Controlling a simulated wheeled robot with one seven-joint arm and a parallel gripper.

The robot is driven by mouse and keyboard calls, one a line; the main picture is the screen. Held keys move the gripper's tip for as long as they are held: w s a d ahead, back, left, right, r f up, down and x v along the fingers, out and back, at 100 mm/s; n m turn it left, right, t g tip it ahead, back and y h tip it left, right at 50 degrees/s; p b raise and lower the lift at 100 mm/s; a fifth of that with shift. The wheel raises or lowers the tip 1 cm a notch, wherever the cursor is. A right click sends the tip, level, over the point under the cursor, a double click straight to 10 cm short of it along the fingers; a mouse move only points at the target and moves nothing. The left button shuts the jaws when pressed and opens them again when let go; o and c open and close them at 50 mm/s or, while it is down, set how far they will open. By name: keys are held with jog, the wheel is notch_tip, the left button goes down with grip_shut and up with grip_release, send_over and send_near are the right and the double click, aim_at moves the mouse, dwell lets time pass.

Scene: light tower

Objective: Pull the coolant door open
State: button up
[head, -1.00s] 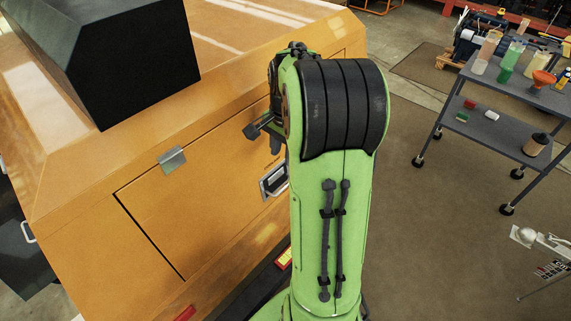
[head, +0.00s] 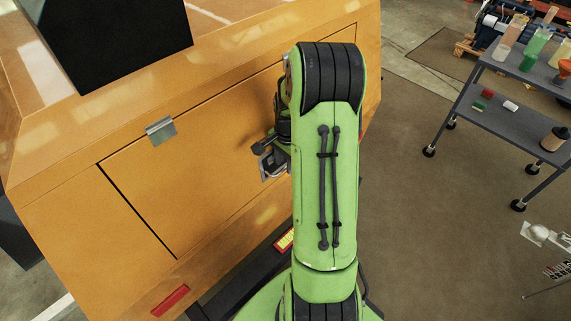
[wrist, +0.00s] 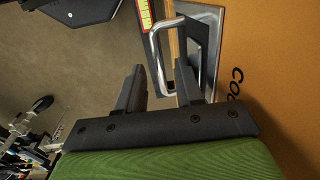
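The coolant door (head: 190,180) is an orange panel in the side of the orange machine, with a dark seam along its left edge; it looks closed in the head view. The letters "Coo" show on the orange panel (wrist: 280,85) in the wrist view. A silver bar handle (wrist: 156,50) stands out from a metal recess plate; in the head view the handle plate (head: 268,170) is partly hidden by my arm. My gripper (wrist: 160,66) is open, with the handle bar appearing between its two dark fingers. I cannot tell whether either finger touches it.
A metal tab (head: 160,130) sits at the door's upper edge. A black box (head: 115,40) stands on the machine. A grey cart (head: 500,100) with bottles stands at right, and a silver-topped stand (head: 545,234) is below it. Brown floor between them is clear.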

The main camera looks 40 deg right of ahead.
jog(key=shift+f, duration=0.3)
jog(key=shift+c, duration=0.5)
grip_shut()
dwell(0.7)
